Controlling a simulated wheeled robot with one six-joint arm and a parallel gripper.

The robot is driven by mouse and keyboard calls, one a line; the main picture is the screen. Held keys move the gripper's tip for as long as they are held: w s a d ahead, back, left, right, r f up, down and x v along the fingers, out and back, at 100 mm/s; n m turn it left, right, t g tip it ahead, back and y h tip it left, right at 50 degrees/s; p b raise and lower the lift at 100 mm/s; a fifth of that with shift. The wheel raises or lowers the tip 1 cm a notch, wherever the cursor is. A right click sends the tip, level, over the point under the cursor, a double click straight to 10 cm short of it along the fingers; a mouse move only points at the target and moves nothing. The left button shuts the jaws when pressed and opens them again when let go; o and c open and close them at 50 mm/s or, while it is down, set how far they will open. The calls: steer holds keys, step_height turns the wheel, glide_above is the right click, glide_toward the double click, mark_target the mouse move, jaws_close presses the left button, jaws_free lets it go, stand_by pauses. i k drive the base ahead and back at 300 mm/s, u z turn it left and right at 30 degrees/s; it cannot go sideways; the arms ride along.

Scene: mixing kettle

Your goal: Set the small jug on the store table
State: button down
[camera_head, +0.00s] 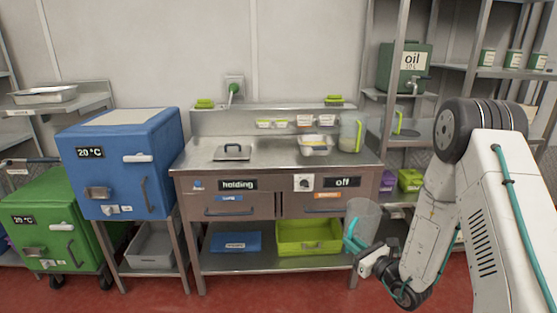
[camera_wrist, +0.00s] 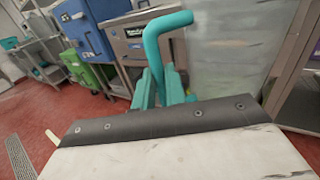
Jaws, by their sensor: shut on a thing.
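A clear jug with a teal handle (camera_head: 364,216) is upright in front of the right end of the steel counter, clear of the floor. My gripper (camera_head: 357,250) is shut on its handle. In the wrist view, the jug's clear body (camera_wrist: 235,50) fills the upper right. The teal handle (camera_wrist: 152,45) curves down to the teal fingers, which hide its lower part. A steel table (camera_head: 75,107) with a tray stands at the far left; I cannot read its label to tell whether it is the store table.
A blue box (camera_head: 120,165) and a green wheeled box (camera_head: 45,230) stand left. Shelves with an oil container (camera_head: 404,70) stand right. Red floor (camera_head: 250,295) is open in front.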

mark_target(273, 154)
steer(key=k, duration=0.15)
steer(key=z, duration=1.4)
steer(key=i, duration=1)
steer(key=u, duration=0.75)
